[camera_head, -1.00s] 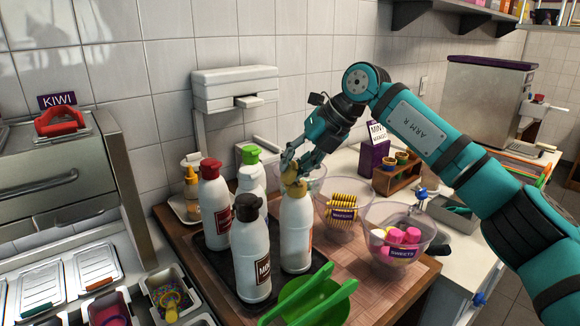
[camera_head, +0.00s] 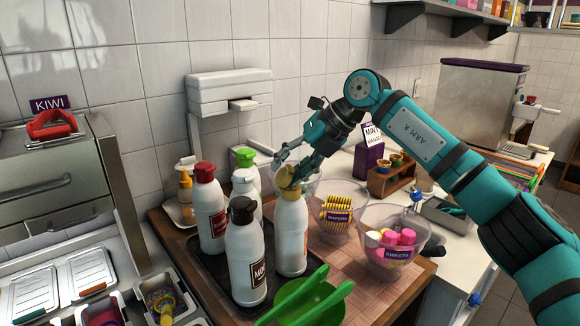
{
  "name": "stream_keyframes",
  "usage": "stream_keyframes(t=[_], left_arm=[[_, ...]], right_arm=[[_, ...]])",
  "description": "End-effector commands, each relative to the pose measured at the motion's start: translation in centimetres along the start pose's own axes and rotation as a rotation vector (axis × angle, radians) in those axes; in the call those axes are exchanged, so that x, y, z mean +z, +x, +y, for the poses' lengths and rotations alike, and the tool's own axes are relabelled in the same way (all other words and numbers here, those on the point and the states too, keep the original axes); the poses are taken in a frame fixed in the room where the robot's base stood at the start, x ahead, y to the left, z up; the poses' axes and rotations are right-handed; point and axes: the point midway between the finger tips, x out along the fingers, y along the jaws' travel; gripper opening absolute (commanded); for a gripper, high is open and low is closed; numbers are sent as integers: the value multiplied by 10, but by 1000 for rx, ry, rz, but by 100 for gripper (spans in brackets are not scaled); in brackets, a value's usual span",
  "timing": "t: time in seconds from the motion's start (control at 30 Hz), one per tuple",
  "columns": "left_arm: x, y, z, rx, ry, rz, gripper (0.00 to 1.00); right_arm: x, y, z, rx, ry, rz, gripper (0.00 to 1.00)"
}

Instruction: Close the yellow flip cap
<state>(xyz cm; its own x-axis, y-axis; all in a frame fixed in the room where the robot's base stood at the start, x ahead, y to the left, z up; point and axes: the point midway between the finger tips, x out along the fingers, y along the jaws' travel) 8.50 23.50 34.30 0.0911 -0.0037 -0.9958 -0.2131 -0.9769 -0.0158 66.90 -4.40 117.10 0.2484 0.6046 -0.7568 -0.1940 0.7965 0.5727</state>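The white bottle (camera_head: 291,236) with the yellow flip cap (camera_head: 286,178) stands upright at the front right of the dark tray. The cap's round yellow lid looks raised and tilted above its base, but the fingers partly cover it. My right gripper (camera_head: 289,166) reaches in from the right, directly above and behind the cap. Its fingers are spread apart, one to the left and one to the right of the lid; I cannot tell whether they touch it. My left gripper is not in view.
Bottles with black (camera_head: 243,208), red (camera_head: 206,171) and green (camera_head: 244,156) caps crowd the left side of the dark tray (camera_head: 188,250). A green bowl with tongs (camera_head: 302,300) is in front. Clear bowls of wafers (camera_head: 338,210) and sweets (camera_head: 390,240) stand right.

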Motion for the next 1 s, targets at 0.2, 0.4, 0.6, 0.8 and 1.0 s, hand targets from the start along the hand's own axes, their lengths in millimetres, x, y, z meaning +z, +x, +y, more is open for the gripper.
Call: stream_keyframes(t=[0.2, 0.4, 0.6, 0.8, 1.0], left_arm=[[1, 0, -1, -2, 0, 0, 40], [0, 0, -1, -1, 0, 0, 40], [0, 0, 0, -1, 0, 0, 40], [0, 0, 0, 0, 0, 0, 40], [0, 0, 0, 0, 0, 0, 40]], right_arm=[[0, -6, 0, -1, 0, 0, 39], [1, -41, 0, -1, 0, -4, 39], [1, -84, 0, 0, 0, -3, 39], [0, -112, 0, -1, 0, -2, 39], [0, -120, 0, 0, 0, 0, 39]])
